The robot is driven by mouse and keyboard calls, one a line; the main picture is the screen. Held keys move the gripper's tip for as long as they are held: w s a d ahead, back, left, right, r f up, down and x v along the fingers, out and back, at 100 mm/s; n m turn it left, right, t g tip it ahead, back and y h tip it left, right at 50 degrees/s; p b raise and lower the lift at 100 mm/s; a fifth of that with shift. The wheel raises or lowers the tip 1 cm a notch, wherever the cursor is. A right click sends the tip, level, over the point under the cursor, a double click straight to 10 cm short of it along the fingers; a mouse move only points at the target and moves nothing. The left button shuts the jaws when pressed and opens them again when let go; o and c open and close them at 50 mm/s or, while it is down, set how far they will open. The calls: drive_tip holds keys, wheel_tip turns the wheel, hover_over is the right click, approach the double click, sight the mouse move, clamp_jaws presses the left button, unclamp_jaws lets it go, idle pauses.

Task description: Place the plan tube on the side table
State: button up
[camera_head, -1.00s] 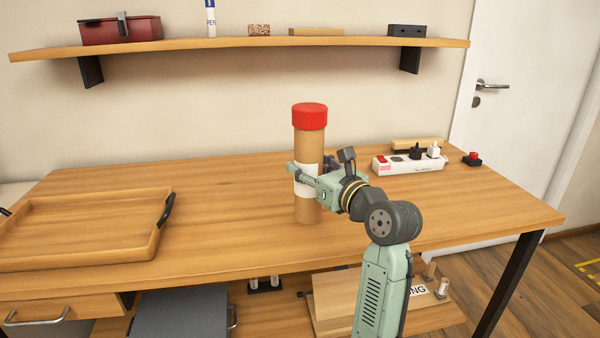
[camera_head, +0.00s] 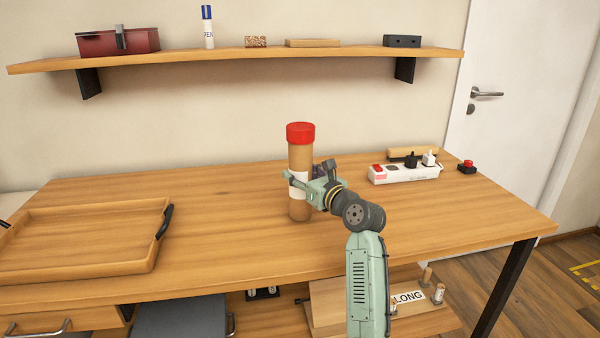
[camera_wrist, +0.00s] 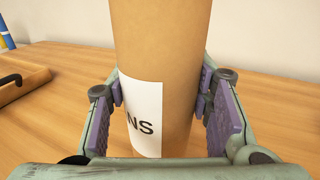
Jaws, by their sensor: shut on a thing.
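The plan tube (camera_head: 300,158) is a tall brown cylinder with a red cap and a white label. It stands upright over the middle of the wooden desk (camera_head: 230,245); whether its base touches the desktop is unclear. My gripper (camera_head: 302,184) is shut on its lower half from the right. In the wrist view the tube (camera_wrist: 165,45) sits upright between both finger pads, with "NS" readable on its label and its cap and base out of view. I cannot pick out a separate side table for certain.
A wooden tray (camera_head: 85,262) lies at the desk's left. A white power strip (camera_head: 405,174) and a red button (camera_head: 467,167) are at the back right. A wall shelf (camera_head: 240,58) with small items hangs above. The desktop around the tube is clear.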

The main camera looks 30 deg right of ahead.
drive_tip(key=o, duration=1.2)
drive_tip(key=shift+f, duration=0.1)
drive_tip(key=shift+r, duration=0.2)
drive_tip(key=s+b, duration=0.2)
drive_tip(key=s, duration=1)
drive_tip(key=shift+d, duration=0.2)
